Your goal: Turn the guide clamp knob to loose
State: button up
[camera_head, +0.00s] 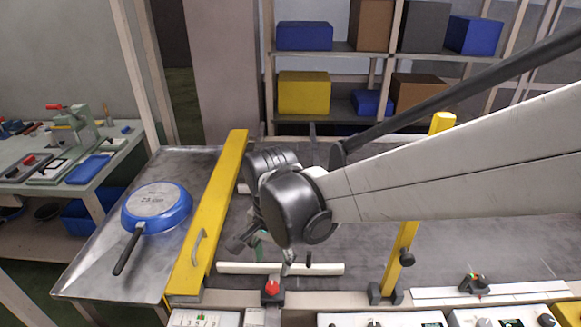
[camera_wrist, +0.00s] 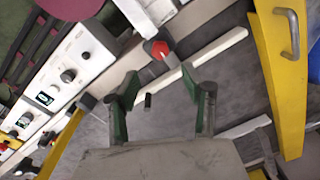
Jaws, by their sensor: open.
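The guide clamp knob (camera_head: 272,287) is red and sits on the near rail of the conveyor, beside a white guide bar (camera_head: 315,269). In the wrist view the red knob (camera_wrist: 157,50) shows a pale mark on its face; its setting cannot be read. My gripper (camera_head: 268,250) hangs just above and behind the knob in the head view, partly hidden by my wrist. In the wrist view the green-padded fingers of my gripper (camera_wrist: 160,82) are apart and empty. The knob lies beyond the fingertips, apart from them.
A yellow gate (camera_head: 212,215) with a handle stands at the left, beside a blue pan (camera_head: 157,207) on the metal table. A yellow post (camera_head: 401,255) stands at the right. Control boxes (camera_head: 385,319) line the near edge. Another clamp (camera_head: 474,283) sits farther right.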

aim_at(272, 285)
notch_tip(272, 285, down, 10)
jog(key=shift+w+a+r+b, duration=0.1)
jog(key=shift+a+b, duration=0.05)
jog(key=shift+b, duration=0.35)
grip_shut()
